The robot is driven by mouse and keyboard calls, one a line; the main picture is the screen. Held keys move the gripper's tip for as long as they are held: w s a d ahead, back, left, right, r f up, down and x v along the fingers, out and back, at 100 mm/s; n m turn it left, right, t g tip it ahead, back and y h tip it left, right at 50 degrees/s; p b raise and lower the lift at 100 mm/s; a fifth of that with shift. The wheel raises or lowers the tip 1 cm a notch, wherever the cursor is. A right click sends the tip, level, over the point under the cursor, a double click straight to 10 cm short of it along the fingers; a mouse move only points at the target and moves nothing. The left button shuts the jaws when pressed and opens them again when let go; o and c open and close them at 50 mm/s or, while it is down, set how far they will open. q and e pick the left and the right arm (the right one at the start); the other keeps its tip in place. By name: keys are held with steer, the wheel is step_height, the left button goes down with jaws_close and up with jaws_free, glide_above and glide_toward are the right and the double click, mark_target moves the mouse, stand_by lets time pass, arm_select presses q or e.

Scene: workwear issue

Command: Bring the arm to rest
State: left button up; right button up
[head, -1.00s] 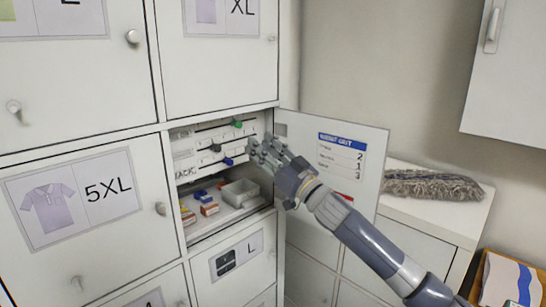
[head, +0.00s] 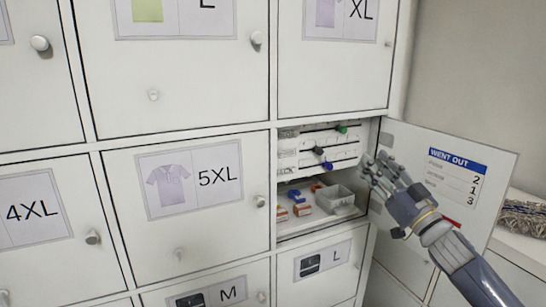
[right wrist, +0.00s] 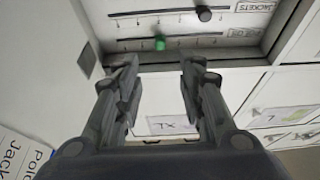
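My right gripper (head: 384,172) is in front of the open compartment, by the inner side of its open door (head: 455,185). In the right wrist view the gripper (right wrist: 158,82) has its two fingers apart with nothing between them. Beyond them is the slider panel (right wrist: 185,25) with a green knob (right wrist: 160,43) and a black knob (right wrist: 204,14). In the head view the panel (head: 345,155) shows green, black and blue knobs. My left gripper is not in view.
Below the panel the compartment holds a grey bin (head: 335,198) and several small boxes (head: 302,209). Closed lockers surround it, including the 5XL door (head: 215,240). A low cabinet (head: 522,248) with a fuzzy grey item (head: 524,217) stands at right.

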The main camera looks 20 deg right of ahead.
steer(key=s+a+f+m+g+h, duration=0.1)
steer(key=s+a+f+g+h, duration=0.2)
steer(key=f, duration=1.1)
steer(key=s+a+f+m+g+h, duration=0.1)
steer(key=s+a+f+g, duration=0.3)
steer(key=f, duration=1)
steer(key=s+a+f+n+g+y, duration=0.1)
steer(key=s+a+f+n+g, duration=0.1)
steer(key=s+a+f+g, duration=0.65)
steer(key=s+a+f+n+g+y, duration=0.15)
steer(key=s+a+f+g, duration=0.25)
steer(key=s+a+f, duration=0.85)
steer(key=s+d+f+b, duration=0.1)
steer(key=s+f, duration=0.1)
steer(key=f, duration=0.9)
steer(key=s+d+f+b, duration=0.1)
steer(key=s+d+f, duration=0.15)
steer(key=f, duration=0.75)
steer(key=s+d+f+g+b, duration=0.1)
steer(key=s+d+f+g, duration=0.1)
steer(key=s+f, duration=1.5)
steer(key=shift+s+d+f, duration=0.2)
steer(key=shift+f, duration=0.75)
